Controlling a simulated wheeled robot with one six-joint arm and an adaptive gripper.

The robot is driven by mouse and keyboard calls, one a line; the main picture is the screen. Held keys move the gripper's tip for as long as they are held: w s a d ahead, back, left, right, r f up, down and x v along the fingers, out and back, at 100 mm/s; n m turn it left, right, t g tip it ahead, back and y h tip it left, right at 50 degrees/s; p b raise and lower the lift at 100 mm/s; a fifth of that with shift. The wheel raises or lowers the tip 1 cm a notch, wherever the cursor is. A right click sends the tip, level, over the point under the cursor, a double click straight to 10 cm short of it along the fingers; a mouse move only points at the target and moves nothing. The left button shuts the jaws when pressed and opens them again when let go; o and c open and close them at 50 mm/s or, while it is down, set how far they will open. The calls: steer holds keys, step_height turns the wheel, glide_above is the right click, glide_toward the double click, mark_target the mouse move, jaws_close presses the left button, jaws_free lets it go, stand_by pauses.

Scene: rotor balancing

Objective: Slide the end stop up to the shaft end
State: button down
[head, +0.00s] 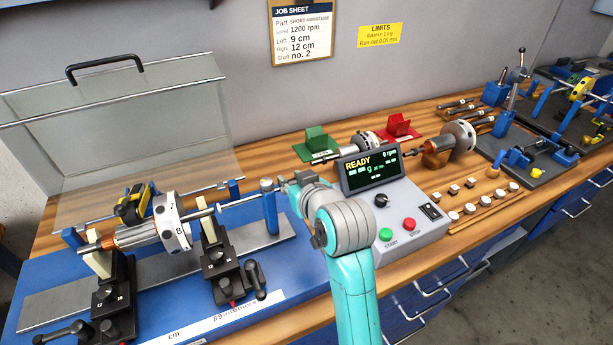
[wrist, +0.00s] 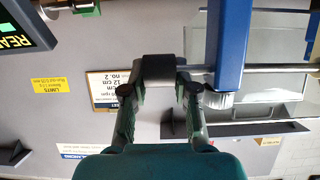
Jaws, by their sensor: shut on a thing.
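The end stop's blue post (head: 270,208) stands at the right end of the blue balancing stand in the head view. A thin metal rod runs through its top toward the rotor shaft (head: 203,212). In the wrist view the blue post (wrist: 232,45) is right of my fingers, with the rod (wrist: 275,69) passing through. My gripper (wrist: 158,92) is shut on a dark knob (wrist: 157,68) at the rod's outer end. In the head view my gripper (head: 286,187) is just right of the post, its fingertips partly hidden. I cannot tell the gap between rod and shaft end.
The rotor's white numbered disc (head: 172,222) rests between two black supports, left of the post. A clear guard (head: 120,125) stands raised behind. A control box (head: 405,212) reading READY stands close right of my arm. Spare rotors and small weights lie farther right.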

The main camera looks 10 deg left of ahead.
steer(key=shift+s+a, duration=0.25)
steer(key=shift+a, duration=0.1)
steer(key=c, duration=0.9)
jaws_free()
